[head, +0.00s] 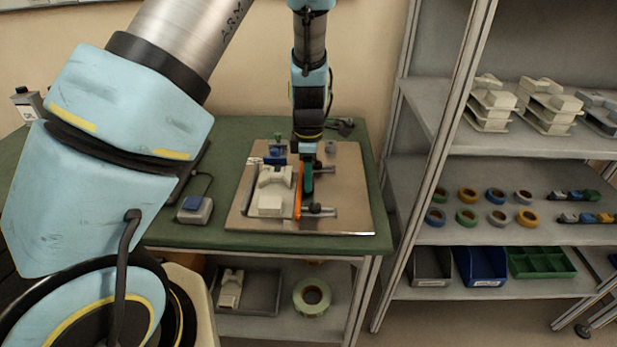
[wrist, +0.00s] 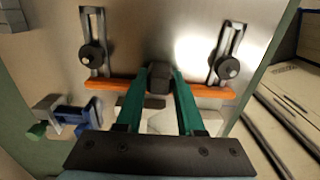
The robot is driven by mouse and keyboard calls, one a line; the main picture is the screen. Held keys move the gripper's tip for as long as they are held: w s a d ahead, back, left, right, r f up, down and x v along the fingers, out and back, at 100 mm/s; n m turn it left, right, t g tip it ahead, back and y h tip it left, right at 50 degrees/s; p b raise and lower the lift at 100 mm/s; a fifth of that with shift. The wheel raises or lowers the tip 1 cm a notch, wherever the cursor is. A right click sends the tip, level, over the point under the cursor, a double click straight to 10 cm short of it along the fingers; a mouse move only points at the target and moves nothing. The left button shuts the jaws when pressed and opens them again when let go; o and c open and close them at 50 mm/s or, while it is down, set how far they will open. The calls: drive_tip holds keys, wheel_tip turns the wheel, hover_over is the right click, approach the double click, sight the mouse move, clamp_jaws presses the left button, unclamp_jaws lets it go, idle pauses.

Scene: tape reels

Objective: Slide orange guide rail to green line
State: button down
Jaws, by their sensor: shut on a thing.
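The orange guide rail (head: 298,192) runs front to back on a metal plate (head: 352,200), just right of a cream block (head: 270,205). In the wrist view the rail (wrist: 205,89) lies across the picture, with a dark grip block (wrist: 158,78) at its middle. My gripper (head: 307,188) reaches down at the rail. In the wrist view its green fingers (wrist: 160,74) stand on both sides of the grip block, shut on it. I cannot make out a green line in either view.
Slotted metal brackets with black knobs (wrist: 92,54) and (wrist: 228,67) stand at both ends of the rail. A blue clamp (wrist: 75,115) sits beside the block. A blue-topped box (head: 195,208) lies left of the plate on the green table. Shelves (head: 460,236) stand at right.

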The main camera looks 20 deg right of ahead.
drive_tip(key=shift+w+a, duration=0.15)
drive_tip(key=shift+a, duration=0.15)
drive_tip(key=c, duration=0.5)
unclamp_jaws()
wheel_tip(320, 180, up, 11)
drive_tip(key=shift+f+b, duration=0.1)
drive_tip(key=shift+b, duration=0.65)
drive_tip(key=s+a+r+m, duration=0.1)
drive_tip(key=a+m, duration=0.3)
drive_tip(key=a, duration=0.6)
drive_tip(key=s+a+r+m+t, duration=0.1)
drive_tip(key=a+m, duration=0.4)
drive_tip(key=a, duration=0.5)
drive_tip(key=s+a+r+m, duration=0.1)
drive_tip(key=a+m, duration=0.4)
drive_tip(key=a, duration=0.5)
drive_tip(key=shift+s+t, duration=0.3)
drive_tip(key=shift+s, duration=0.45)
